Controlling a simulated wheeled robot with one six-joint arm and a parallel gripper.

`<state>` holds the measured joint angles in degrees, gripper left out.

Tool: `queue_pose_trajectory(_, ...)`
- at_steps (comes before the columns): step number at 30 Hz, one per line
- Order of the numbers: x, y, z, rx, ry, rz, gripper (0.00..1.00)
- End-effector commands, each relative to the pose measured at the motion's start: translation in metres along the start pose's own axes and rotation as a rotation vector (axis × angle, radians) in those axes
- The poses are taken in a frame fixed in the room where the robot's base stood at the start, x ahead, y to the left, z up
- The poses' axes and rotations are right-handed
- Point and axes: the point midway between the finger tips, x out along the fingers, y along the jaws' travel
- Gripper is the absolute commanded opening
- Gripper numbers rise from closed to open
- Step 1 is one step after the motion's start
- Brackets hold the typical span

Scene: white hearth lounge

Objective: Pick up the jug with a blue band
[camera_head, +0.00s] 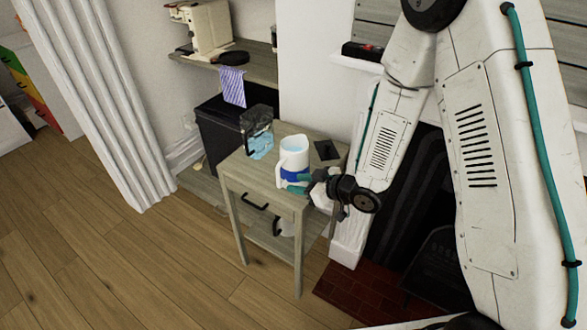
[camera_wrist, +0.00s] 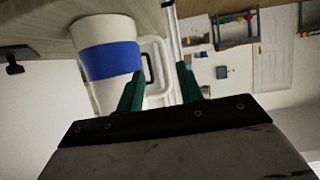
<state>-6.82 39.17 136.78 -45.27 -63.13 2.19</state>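The white jug with a blue band (camera_head: 293,153) stands upright on a small wooden side table (camera_head: 255,178). In the wrist view the jug (camera_wrist: 108,62) is large at upper left and looks tilted, with its white handle to the right. My gripper (camera_head: 303,184) is at the jug's near right side. In the wrist view the two green fingers of my gripper (camera_wrist: 158,84) are apart, and the handle shows between them. I cannot tell whether either finger touches the jug.
A dark-and-blue container (camera_head: 257,138) stands on the table left of the jug. A dark square item (camera_head: 327,150) lies behind to the right. A black bin (camera_head: 219,128) is behind the table, and a white wall shelf (camera_head: 352,62) is above. Wooden floor at left is clear.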

Motion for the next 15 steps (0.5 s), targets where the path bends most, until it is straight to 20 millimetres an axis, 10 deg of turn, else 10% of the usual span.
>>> queue_pose_trajectory(15,0.059,-0.007,-0.002,0.007,0.028,-0.024,0.37)
